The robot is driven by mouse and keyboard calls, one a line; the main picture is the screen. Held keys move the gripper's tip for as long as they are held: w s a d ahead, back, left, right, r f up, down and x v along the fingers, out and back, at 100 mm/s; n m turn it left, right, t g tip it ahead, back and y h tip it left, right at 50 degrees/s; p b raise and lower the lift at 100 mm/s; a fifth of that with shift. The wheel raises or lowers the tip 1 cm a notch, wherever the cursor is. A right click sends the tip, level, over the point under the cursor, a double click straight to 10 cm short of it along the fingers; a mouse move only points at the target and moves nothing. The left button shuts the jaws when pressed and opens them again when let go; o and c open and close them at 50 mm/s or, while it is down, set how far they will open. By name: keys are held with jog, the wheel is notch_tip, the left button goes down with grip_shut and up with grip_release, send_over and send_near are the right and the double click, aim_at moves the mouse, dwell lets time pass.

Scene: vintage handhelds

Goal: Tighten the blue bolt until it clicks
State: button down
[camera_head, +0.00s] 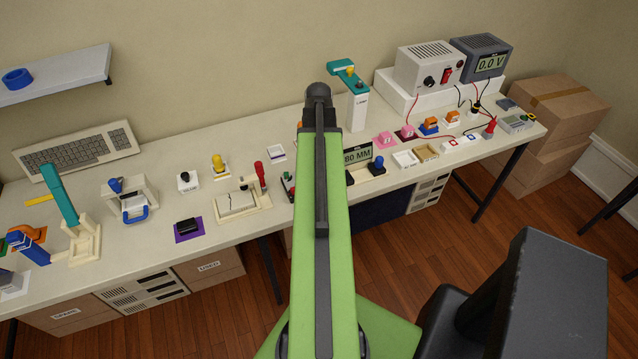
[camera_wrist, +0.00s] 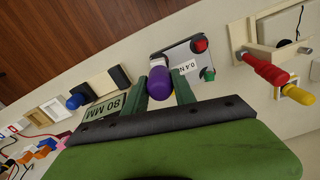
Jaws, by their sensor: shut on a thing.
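My gripper (camera_wrist: 164,88) is shut on a rounded purple handle (camera_wrist: 160,84), with one green finger on each side of it. The handle sits at the near edge of a grey plate (camera_wrist: 180,52) that carries a red lamp (camera_wrist: 200,46), a green lamp (camera_wrist: 208,74) and a label reading about 0.4 N m. What lies beneath the handle is hidden, and no bolt can be made out there. In the head view my arm hides the gripper.
The 80 MM display (camera_wrist: 104,107) stands close beside my gripper. A red-handled tool on a cream stand (camera_wrist: 268,68) is on the other side. The bench (camera_head: 150,265) is crowded with small devices. A power supply (camera_head: 428,67) stands at the far right.

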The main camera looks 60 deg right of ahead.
jog(key=shift+f+b, duration=0.5)
jog(key=shift+b, duration=0.05)
jog(key=c, duration=0.9)
grip_release()
jog(key=shift+c, duration=0.2)
notch_tip(320, 180, up, 18)
jog(key=p, duration=1.7)
jog(key=shift+f, duration=0.25)
